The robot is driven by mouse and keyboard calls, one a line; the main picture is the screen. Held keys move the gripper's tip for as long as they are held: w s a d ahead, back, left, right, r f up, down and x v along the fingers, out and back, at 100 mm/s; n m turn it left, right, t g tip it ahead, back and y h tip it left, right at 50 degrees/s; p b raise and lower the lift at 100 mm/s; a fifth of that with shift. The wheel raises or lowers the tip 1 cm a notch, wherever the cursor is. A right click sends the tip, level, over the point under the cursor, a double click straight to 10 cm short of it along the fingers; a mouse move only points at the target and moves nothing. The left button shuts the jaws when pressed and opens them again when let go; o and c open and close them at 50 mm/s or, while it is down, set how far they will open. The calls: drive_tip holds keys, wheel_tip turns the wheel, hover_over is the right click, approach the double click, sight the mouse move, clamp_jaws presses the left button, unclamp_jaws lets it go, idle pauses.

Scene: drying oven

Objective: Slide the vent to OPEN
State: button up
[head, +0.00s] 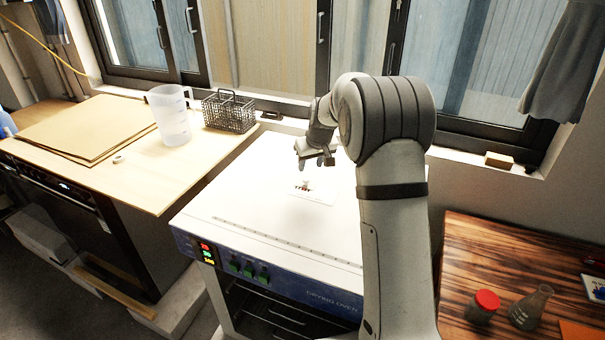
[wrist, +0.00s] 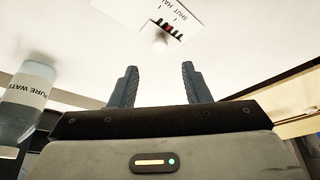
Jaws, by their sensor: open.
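The drying oven (head: 270,235) is a white box with a blue front panel. On its top lies a white label plate (head: 316,190) with a small vent knob (head: 304,186) and dark slots. My gripper (head: 315,160) is above the oven top, close to the plate. In the wrist view its two dark fingers (wrist: 160,85) are apart and empty, with the knob beyond them.
A clear jug (head: 168,115) and a wire basket (head: 229,111) stand on the wooden bench to the left. A red-capped jar (head: 483,305) and a flask (head: 530,308) stand on the dark wooden table at right. The windows are behind the oven.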

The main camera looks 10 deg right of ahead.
sight(306, 179)
drive_tip(key=p+x, duration=0.1)
drive_tip(key=x, duration=0.6)
drive_tip(key=shift+w+f, duration=0.1)
drive_tip(key=shift+f, duration=0.05)
drive_tip(key=shift+c, duration=0.5)
clamp_jaws()
